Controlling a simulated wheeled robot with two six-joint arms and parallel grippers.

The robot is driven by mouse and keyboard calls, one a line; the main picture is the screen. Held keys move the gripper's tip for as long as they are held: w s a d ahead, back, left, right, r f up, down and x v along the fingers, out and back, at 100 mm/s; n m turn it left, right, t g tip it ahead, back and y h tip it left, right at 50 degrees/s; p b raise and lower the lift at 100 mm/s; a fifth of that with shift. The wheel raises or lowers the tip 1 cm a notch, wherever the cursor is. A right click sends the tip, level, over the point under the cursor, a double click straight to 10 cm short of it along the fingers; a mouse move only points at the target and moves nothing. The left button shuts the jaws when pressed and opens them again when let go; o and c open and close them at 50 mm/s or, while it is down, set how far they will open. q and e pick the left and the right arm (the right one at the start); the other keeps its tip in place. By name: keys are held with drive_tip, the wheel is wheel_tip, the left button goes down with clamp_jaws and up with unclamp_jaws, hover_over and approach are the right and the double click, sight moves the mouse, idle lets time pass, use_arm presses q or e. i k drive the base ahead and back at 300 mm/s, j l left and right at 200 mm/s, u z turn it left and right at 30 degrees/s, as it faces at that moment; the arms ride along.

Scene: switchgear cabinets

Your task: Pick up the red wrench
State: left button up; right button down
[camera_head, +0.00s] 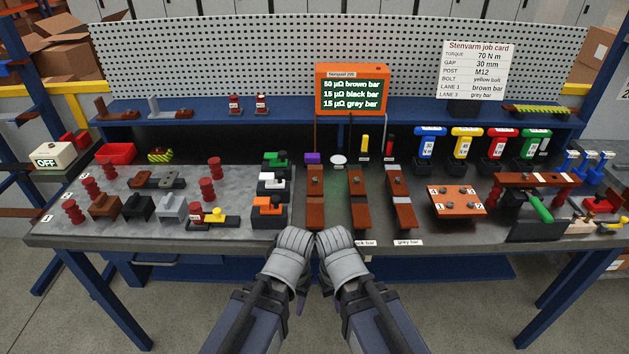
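The red wrench (501,143) stands at the back right of the bench, a red T-shaped tool with a white label on its shaft. It is third in a row, between the yellow wrench (466,142) and the green wrench (535,143). The blue wrench (429,142) is at the row's left end. My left gripper (292,250) and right gripper (337,248) are side by side at the bench's front edge, well left of and in front of the red wrench. Their fingers are not clearly visible, and neither appears to touch any tool.
An orange display (352,90) stands behind the middle. Brown bars (359,200) lie in front of it. A copper plate with bolts (458,201) lies in front of the wrenches. A green-handled tool (540,207) is at the right. A blue shelf (200,112) runs behind.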

sight(501, 136)
drive_tip(key=i+l, duration=0.1)
drive_tip(key=l, duration=1.4)
drive_tip(key=i+l, duration=0.15)
drive_tip(key=l, duration=0.55)
drive_tip(key=l+z, duration=0.05)
